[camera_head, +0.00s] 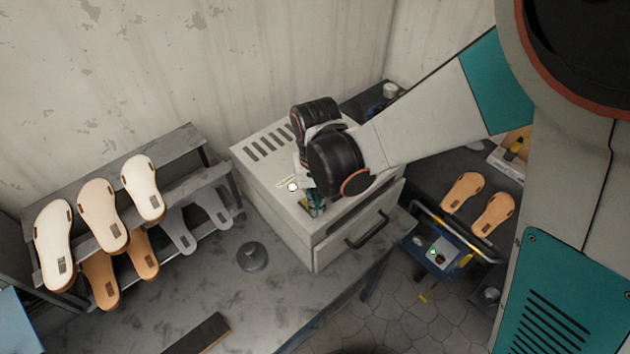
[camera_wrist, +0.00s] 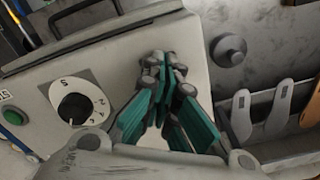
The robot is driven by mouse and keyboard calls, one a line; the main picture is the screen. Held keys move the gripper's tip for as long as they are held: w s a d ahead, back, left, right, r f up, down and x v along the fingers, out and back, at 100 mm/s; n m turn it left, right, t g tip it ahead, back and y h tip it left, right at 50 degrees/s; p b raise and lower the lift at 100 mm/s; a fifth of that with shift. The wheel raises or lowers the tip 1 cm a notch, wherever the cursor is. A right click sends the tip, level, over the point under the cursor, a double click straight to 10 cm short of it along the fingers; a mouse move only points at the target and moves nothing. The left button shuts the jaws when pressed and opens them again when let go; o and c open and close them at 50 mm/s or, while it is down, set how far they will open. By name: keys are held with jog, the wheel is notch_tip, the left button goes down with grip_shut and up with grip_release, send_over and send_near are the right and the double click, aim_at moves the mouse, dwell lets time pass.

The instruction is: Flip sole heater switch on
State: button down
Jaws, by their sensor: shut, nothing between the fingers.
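The sole heater (camera_head: 275,200) is a pale grey box with a vented top and a handled front, on the bench. In the wrist view its panel (camera_wrist: 110,65) carries a black dial (camera_wrist: 75,108) on a white numbered plate and a green round button (camera_wrist: 14,116) at the left edge. My gripper (camera_wrist: 168,62) is shut and empty, its teal fingers together over the panel right of the dial. In the head view my gripper (camera_head: 316,207) is low over the heater's top, mostly hidden by my wrist. I cannot make out the switch; contact with the panel is unclear.
A black handle (camera_head: 367,230) sticks out from the heater's front. A small grey round weight-like object (camera_head: 252,256) stands on the bench left of it. A rack (camera_head: 190,187) with several soles stands further left. A blue-framed device (camera_head: 440,252) is at right.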

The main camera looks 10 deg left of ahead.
jog(key=shift+r+p, duration=2)
jog(key=shift+r, duration=1.5)
